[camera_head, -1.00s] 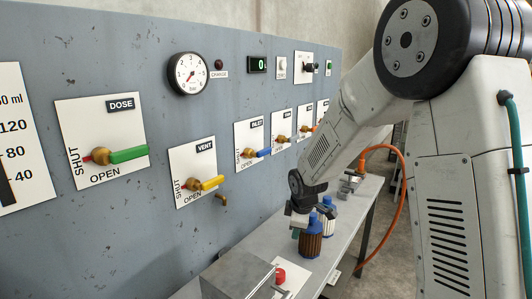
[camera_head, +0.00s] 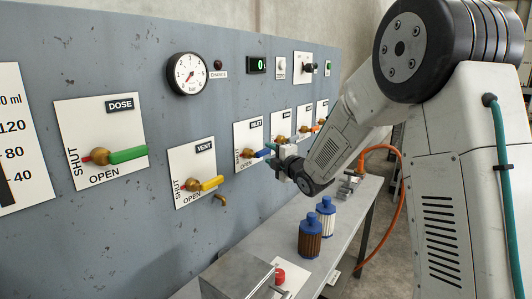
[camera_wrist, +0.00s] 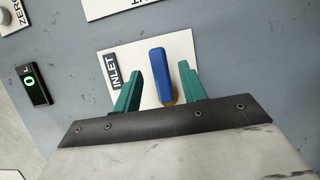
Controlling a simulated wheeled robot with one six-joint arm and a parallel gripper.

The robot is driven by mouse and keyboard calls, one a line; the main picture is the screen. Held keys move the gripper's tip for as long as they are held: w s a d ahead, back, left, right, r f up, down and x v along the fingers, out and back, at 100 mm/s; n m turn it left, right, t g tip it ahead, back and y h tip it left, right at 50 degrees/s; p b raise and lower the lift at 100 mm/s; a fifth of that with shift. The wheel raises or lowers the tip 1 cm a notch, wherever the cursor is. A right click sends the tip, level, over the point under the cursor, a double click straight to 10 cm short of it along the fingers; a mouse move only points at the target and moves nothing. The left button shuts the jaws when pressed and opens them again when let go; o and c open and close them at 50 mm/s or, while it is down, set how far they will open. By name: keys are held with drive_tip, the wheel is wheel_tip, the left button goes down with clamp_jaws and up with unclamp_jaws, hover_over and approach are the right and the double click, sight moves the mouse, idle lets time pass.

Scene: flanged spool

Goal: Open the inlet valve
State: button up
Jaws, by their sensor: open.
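The inlet valve has a blue lever (camera_head: 263,153) on a white plate labelled INLET (camera_head: 242,133), on the grey panel. In the head view the lever points right, toward my gripper. In the wrist view the blue lever (camera_wrist: 160,75) stands between the two green fingers of my gripper (camera_wrist: 158,88), with a gap on each side. My gripper is open around the lever and does not visibly touch it. It also shows in the head view (camera_head: 275,162), beside the lever's free end. The valve's brass body is mostly hidden in the wrist view.
The vent valve (camera_head: 205,184) with a yellow lever and the dose valve (camera_head: 120,156) with a green lever are to the left. More valves are close on the right. Two blue-capped bottles (camera_head: 311,238) stand on the bench below, near a metal box (camera_head: 238,278).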

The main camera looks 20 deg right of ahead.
sight(267, 152)
drive_tip(key=shift+x, duration=1.95)
clamp_jaws()
